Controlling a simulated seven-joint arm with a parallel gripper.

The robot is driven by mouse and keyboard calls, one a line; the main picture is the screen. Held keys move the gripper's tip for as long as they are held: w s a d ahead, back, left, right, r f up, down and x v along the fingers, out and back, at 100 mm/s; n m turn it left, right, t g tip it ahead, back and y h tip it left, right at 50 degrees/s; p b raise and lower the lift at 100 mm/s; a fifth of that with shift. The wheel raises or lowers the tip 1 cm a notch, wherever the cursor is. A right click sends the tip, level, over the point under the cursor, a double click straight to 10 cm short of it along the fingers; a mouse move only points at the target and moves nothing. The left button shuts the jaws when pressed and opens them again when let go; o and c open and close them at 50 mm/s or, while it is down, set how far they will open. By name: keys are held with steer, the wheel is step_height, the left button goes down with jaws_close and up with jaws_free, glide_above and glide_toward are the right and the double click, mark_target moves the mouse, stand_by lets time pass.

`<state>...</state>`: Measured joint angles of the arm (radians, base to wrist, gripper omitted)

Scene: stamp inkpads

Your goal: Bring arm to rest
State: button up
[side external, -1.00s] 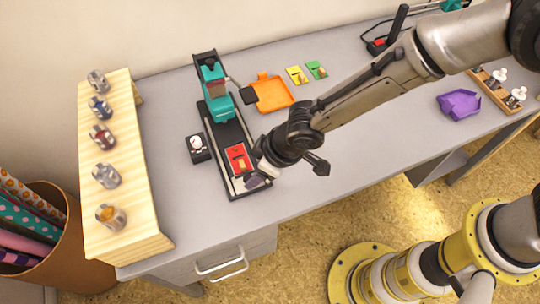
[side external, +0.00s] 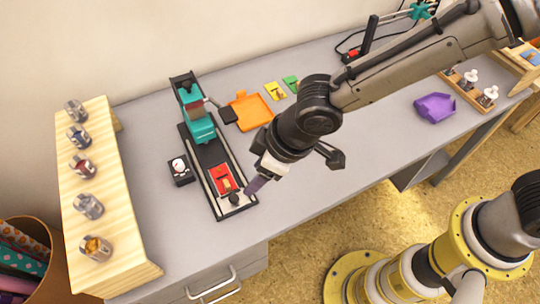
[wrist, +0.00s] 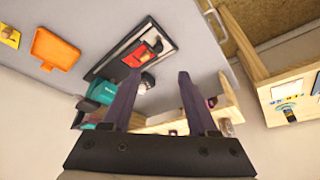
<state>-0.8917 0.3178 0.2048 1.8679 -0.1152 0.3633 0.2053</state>
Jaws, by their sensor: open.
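My gripper (side external: 254,186) is open, with nothing between its dark purple fingers. In the wrist view its fingers (wrist: 158,78) stand well apart. In the side view it hangs just right of the front end of a black rail base (side external: 245,205). A red inkpad (side external: 222,179) lies on that base, and a teal stamping machine (side external: 198,122) stands behind it. The red inkpad also shows in the wrist view (wrist: 137,56), beyond the fingertips. I cannot tell the exact height of my gripper above the table.
A small black device with a white dial (side external: 180,170) sits left of the base. An orange tray (side external: 250,110), yellow pad (side external: 276,91) and purple tray (side external: 435,107) lie on the grey table (side external: 335,210). A wooden rack (side external: 112,205) holds several metal jars at left.

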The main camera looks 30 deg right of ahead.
steer(key=w+d+r+m+t, duration=0.3)
steer(key=w+d+r, duration=0.4)
steer(key=d+r, duration=0.4)
steer(key=s+d+r+m+t+h, duration=0.1)
steer(key=d+r+m, duration=0.1)
steer(key=d+r, duration=0.35)
steer(key=s+d+r+m, duration=0.1)
steer(key=s+d+r, duration=0.1)
steer(key=d, duration=0.7)
steer(key=s+d+m+h, duration=0.2)
steer(key=s+d+m, duration=0.1)
steer(key=s+d, duration=0.85)
steer(key=s+f+g, duration=0.1)
steer(key=s+f, duration=0.2)
steer(key=s, duration=0.4)
steer(key=shift+a+f+g, duration=0.2)
steer(key=shift+f+g, duration=0.1)
steer(key=shift+f, duration=0.1)
